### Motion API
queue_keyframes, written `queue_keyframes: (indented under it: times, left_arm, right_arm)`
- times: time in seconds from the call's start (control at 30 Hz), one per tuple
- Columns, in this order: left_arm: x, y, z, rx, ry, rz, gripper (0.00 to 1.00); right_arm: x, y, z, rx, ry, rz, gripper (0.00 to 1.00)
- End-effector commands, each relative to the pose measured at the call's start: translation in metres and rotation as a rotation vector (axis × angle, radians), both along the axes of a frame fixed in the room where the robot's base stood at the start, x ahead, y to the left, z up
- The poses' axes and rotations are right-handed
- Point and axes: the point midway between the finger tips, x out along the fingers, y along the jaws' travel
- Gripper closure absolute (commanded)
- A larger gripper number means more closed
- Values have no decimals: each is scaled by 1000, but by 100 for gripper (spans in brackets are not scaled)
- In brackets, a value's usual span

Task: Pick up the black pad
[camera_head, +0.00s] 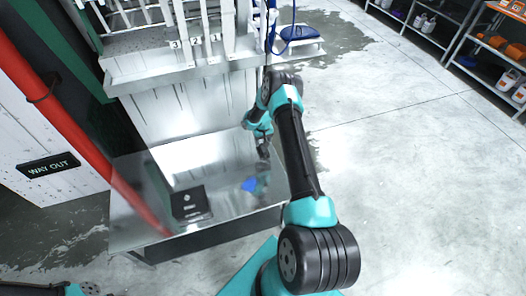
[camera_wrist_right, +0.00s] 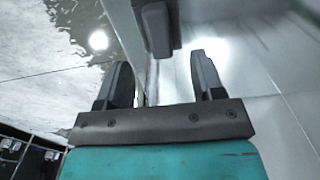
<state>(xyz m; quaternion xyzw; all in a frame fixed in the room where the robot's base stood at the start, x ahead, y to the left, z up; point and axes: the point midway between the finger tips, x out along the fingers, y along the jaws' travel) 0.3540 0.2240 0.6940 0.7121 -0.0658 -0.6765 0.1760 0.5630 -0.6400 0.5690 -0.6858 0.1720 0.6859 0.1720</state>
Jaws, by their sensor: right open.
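The black pad (camera_head: 190,203) appears to be the dark, flat square item lying on the left part of the metal table (camera_head: 215,150), with a small pale mark on top. My right gripper (camera_head: 263,150) is over the back right of the table, up and to the right of the pad and apart from it. In the right wrist view its two fingers (camera_wrist_right: 160,80) are spread, with nothing held between them. A dark block (camera_wrist_right: 157,28) shows beyond the fingers there; I cannot tell what it is. My left gripper is not visible; only a bit of my left arm shows at the bottom left.
A rack with numbered levers (camera_head: 197,41) stands behind. A red pipe (camera_head: 75,125) runs along the left. A blue object (camera_head: 298,33) sits at the back. Shelves (camera_head: 480,40) stand far right; floor between is clear.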

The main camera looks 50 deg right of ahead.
Motion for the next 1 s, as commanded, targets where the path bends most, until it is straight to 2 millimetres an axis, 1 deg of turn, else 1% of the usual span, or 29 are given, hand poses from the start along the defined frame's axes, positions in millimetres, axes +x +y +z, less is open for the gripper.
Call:
queue_keyframes:
  times: [0.03,0.17,0.5,0.63,0.9,1.0]
  left_arm:
    - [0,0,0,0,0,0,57]
    - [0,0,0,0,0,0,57]
    - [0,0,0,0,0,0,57]
    - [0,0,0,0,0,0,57]
    - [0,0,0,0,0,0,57]
    - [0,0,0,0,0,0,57]
  right_arm:
    - [0,0,-8,0,1,0,38]
    - [0,0,-17,0,0,0,38]
    - [0,0,-19,0,0,0,38]
    - [0,-1,-25,0,0,0,38]
    - [1,-2,-58,1,0,0,38]
    - [1,-2,-66,1,0,0,38]
